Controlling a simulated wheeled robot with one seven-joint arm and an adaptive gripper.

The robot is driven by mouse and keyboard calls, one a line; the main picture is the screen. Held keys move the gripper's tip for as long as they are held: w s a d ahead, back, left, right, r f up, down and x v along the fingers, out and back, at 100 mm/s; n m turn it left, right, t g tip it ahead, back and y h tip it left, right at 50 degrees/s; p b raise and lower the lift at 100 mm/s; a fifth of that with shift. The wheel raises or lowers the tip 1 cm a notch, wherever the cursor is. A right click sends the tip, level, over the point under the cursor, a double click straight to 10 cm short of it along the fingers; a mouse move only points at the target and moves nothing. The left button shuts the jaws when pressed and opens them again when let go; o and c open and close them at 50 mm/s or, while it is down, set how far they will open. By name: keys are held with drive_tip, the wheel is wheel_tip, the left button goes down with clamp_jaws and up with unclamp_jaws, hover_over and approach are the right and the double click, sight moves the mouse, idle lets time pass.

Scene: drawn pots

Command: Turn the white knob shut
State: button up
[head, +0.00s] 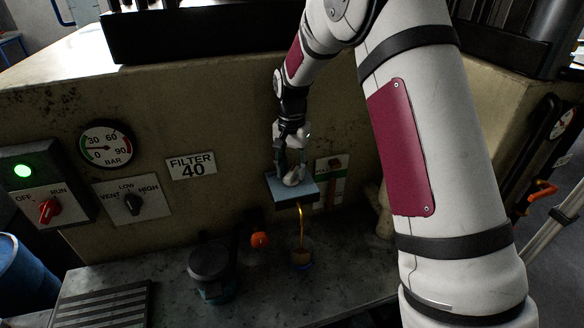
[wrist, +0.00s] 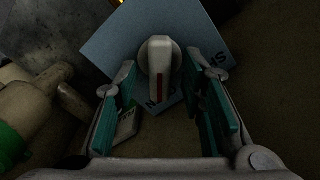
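The white knob (wrist: 160,58) sits on a blue-grey plate (wrist: 105,48) with dark letters, partly hidden. A red line on the knob points down in the wrist view. In the head view the knob (head: 293,177) shows small on the plate (head: 309,189), on the front of the pale machine. My gripper (wrist: 160,75) is open, with one teal-padded finger on each side of the knob. Gaps show between the pads and the knob. In the head view my gripper (head: 290,158) is right over the knob.
Below the plate a thin yellow stream or tube (head: 300,220) runs down to a small orange-brown container (head: 301,256). An orange knob (head: 260,240) and a dark lidded pot (head: 209,263) are to its left. A red switch (head: 48,210) and black switch (head: 133,203) are farther left.

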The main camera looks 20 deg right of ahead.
clamp_jaws()
drive_tip(key=shift+n, duration=0.3)
drive_tip(key=n+b, duration=0.1)
drive_tip(key=n, duration=0.1)
drive_tip(key=shift+w+n, duration=0.15)
drive_tip(key=shift+n, duration=0.25)
drive_tip(key=n+b, duration=0.1)
drive_tip(key=n, duration=0.3)
drive_tip(key=shift+a, duration=0.15)
drive_tip(key=n, duration=0.4)
drive_tip(key=shift+a+n, duration=0.15)
drive_tip(key=shift+n, duration=0.25)
drive_tip(key=shift+n+b, duration=0.3)
drive_tip(key=shift+n, duration=1.5)
